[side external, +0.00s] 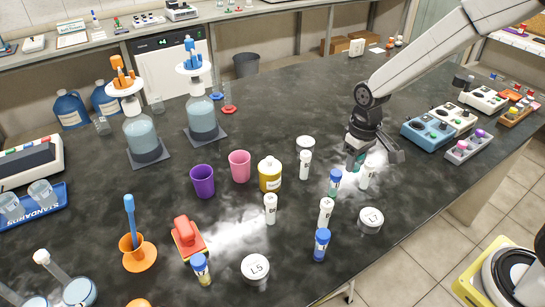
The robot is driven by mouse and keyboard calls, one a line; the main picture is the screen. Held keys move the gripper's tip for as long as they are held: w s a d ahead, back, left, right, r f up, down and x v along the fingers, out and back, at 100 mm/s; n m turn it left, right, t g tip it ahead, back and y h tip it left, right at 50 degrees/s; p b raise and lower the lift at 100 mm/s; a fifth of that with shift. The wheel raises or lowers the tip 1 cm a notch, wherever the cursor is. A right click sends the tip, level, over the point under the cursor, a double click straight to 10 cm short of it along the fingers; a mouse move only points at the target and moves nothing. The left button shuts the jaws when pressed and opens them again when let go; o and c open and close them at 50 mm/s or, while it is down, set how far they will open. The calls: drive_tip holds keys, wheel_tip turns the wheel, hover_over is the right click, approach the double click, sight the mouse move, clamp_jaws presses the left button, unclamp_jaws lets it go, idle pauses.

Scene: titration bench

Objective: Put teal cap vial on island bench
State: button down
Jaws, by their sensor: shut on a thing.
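My gripper (360,161) is low over the right-middle part of the dark island bench (285,120). It is shut on a small teal-topped vial (358,162); the fingers hide most of it, and I cannot tell whether its base touches the bench.
More white vials (326,212) and blue-capped vials (322,244) stand nearby. A yellow bottle (270,174) and pink cup (240,165) stand left. The bench behind my gripper is clear.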

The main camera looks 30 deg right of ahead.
drive_tip(key=shift+w+d+m, duration=0.15)
drive_tip(key=shift+d+m, duration=0.15)
drive_tip(key=shift+m, duration=0.2)
drive_tip(key=w+d+m, duration=0.3)
drive_tip(key=d, duration=1)
drive_tip(key=m, duration=0.7)
approach(480, 162)
drive_tip(key=w+a, duration=0.2)
drive_tip(key=a, duration=0.1)
drive_tip(key=w+a+r, duration=0.1)
drive_tip(key=w+a, duration=0.2)
drive_tip(key=w+a+r, duration=0.1)
drive_tip(key=w+a, duration=0.1)
drive_tip(key=w, duration=0.1)
drive_tip(key=shift+a+r, duration=0.15)
drive_tip(key=shift+a, duration=0.25)
drive_tip(key=s+d+m, duration=0.3)
drive_tip(key=s+d, duration=0.5)
drive_tip(key=d, duration=0.1)
drive_tip(key=shift+a+f, duration=0.15)
drive_tip(key=shift+f, duration=4.25)
